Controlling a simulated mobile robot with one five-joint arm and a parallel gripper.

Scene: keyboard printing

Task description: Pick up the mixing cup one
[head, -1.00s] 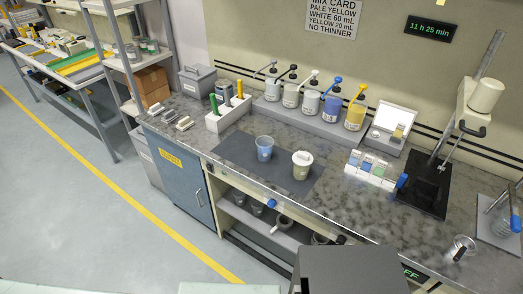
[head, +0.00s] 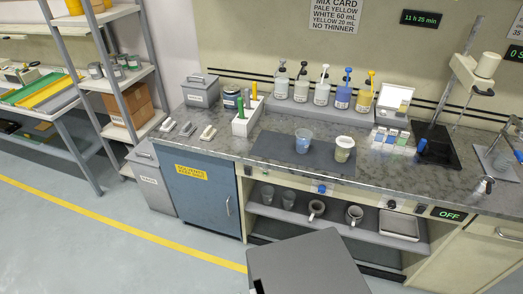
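Two cups stand upright and apart on the dark mat (head: 275,148) on the bench. The left one is a clear cup (head: 303,142) with a bluish tint. The right one is a cup (head: 343,151) with pale yellow-green sides and a white top. I cannot read a mark that tells which is mixing cup one. More cups stand on the shelf under the bench: two grey cups (head: 288,199) on the left and two cups or mugs (head: 317,209) further right. My gripper is not in view.
Pump bottles (head: 322,91) stand in a row behind the mat. A white holder (head: 246,120) with coloured handles is at its left, colour sample cards (head: 390,138) at its right. A mixing stand (head: 437,142) is further right. Floor before the blue cabinet (head: 204,200) is clear.

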